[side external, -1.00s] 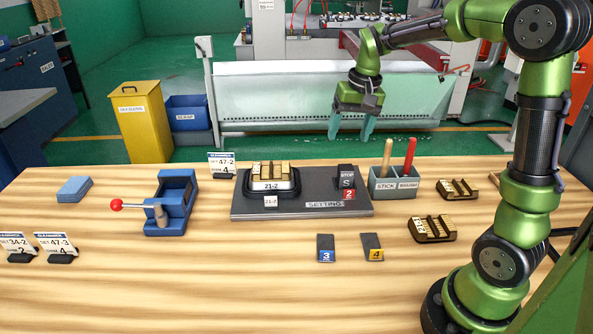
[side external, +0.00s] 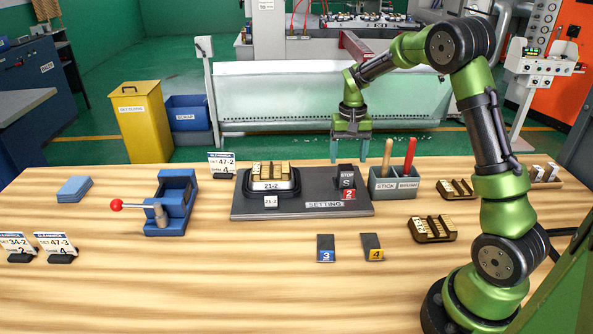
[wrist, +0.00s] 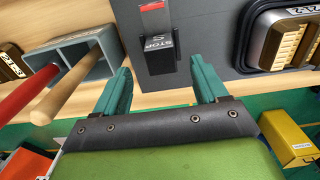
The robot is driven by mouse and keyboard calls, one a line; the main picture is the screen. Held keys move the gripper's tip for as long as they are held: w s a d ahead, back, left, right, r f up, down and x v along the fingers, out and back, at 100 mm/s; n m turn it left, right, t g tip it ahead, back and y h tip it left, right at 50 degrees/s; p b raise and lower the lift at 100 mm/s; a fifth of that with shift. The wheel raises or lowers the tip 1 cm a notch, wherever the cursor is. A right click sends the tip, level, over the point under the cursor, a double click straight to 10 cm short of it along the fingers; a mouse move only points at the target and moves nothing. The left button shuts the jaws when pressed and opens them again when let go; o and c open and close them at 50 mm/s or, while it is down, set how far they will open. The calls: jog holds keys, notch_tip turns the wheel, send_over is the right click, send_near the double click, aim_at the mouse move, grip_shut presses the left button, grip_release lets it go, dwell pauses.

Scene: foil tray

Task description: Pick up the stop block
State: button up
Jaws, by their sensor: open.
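The stop block (side external: 346,175) is a dark block marked STOP and S. It stands at the right rear of the dark setting plate (side external: 245,207), behind a red tag marked 2 (side external: 349,195). In the wrist view the stop block (wrist: 160,52) shows its lettering just beyond and between the fingertips. My gripper (side external: 350,158) is open and empty, with its teal fingers pointing down behind and above the block. In the wrist view the two fingers of my gripper (wrist: 163,78) are spread wide, apart from the block.
A grey holder (side external: 393,185) with a wooden stick (side external: 387,156) and a red-handled brush (side external: 409,155) stands close right of the block. A tray marked 21-2 (side external: 270,187) sits left on the plate. Tags 3 (side external: 326,248) and 4 (side external: 372,247) lie in front.

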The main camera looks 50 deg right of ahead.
aim_at(346, 167)
jog(key=shift+w+d+f, duration=0.1)
jog(key=shift+w+f, duration=0.05)
jog(key=shift+f, duration=2.9)
jog(key=shift+c, duration=0.4)
jog(key=shift+r, duration=0.1)
grip_shut()
